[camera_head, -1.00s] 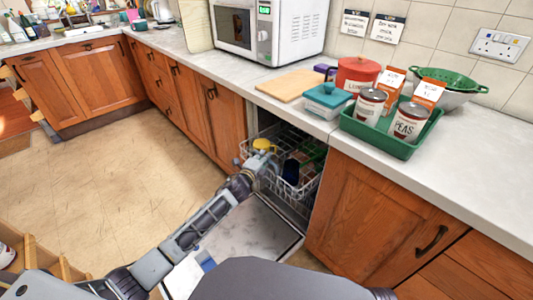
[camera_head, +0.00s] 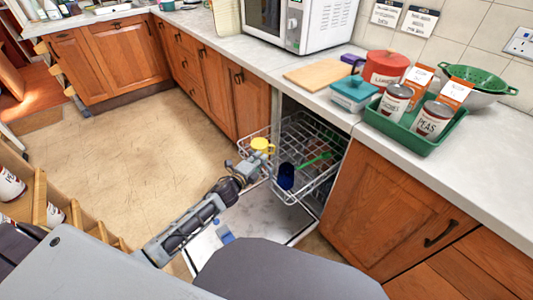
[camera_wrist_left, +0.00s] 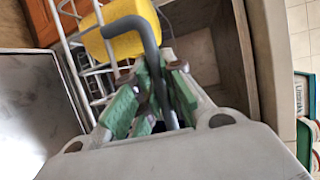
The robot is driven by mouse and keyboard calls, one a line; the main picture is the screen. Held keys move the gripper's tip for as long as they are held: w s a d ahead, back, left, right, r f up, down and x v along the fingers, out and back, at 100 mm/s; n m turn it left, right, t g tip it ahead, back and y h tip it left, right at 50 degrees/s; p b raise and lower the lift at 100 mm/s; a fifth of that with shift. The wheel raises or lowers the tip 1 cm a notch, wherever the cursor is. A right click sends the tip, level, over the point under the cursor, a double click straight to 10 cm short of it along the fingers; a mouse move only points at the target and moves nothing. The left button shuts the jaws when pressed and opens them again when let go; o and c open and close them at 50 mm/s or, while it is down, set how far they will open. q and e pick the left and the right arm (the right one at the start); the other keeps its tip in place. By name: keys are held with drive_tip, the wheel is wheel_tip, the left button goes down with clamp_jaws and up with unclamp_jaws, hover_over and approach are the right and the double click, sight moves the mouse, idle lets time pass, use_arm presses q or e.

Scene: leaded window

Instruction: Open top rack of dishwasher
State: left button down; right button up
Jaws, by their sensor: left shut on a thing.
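The dishwasher's top rack (camera_head: 310,135) is a white wire basket, standing partly out of the dishwasher opening under the counter. It holds a yellow mug (camera_head: 262,145), a dark blue cup (camera_head: 286,177) and a green utensil (camera_head: 314,160). The dishwasher door (camera_head: 255,222) lies lowered below it. My left gripper (camera_head: 246,168) is at the rack's front. In the left wrist view its green-padded fingers (camera_wrist_left: 152,95) are shut on a grey bent handle (camera_wrist_left: 148,35), beside the wire rack (camera_wrist_left: 85,50) and the yellow mug (camera_wrist_left: 122,32). My right gripper is out of view.
A green tray (camera_head: 415,140) with cans and cartons stands on the counter above, beside a teal-lidded box (camera_head: 354,94) and a cutting board (camera_head: 322,72). A wooden shelf unit (camera_head: 45,205) stands at left. The floor (camera_head: 120,150) between is clear.

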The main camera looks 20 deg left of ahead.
use_arm(q)
drive_tip(key=shift+s+a+p, duration=0.2)
drive_tip(key=shift+s+a, duration=0.35)
drive_tip(key=shift+s, duration=0.3)
drive_tip(key=shift+s+a+p, duration=0.2)
drive_tip(key=shift+s+a, duration=0.3)
drive_tip(key=shift+s, duration=0.3)
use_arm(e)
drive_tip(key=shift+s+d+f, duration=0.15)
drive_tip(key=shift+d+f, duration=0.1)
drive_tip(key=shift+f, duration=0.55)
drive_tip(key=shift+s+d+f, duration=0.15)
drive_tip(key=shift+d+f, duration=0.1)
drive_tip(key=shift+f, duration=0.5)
use_arm(q)
drive_tip(key=shift+f, duration=0.1)
drive_tip(key=c, duration=1.5)
unclamp_jaws()
drive_tip(key=shift+s, duration=0.15)
drive_tip(key=shift+v, duration=5.8)
